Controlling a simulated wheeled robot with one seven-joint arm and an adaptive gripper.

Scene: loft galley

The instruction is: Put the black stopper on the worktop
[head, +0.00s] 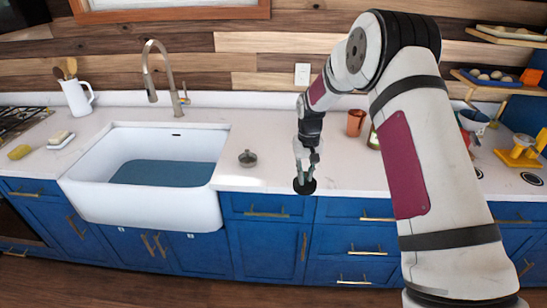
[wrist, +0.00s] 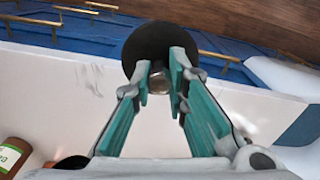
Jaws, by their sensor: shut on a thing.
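The black stopper (head: 305,187) is a dark round disc at the tip of my gripper (head: 306,172) in the head view. In the wrist view the stopper (wrist: 145,45) shows as a black disc with a small metallic knob between the fingertips. My gripper (wrist: 160,75) is shut on it. The white worktop (head: 270,170) lies under and behind the gripper, and the stopper appears near its front edge. I cannot tell whether the stopper touches the worktop.
The white sink (head: 150,200) is to the left. A small grey metal item (head: 247,158) sits between the sink and my gripper. A copper cup (head: 355,122) stands behind to the right. A yellow appliance (head: 520,152) is far right. The worktop around the gripper is mostly clear.

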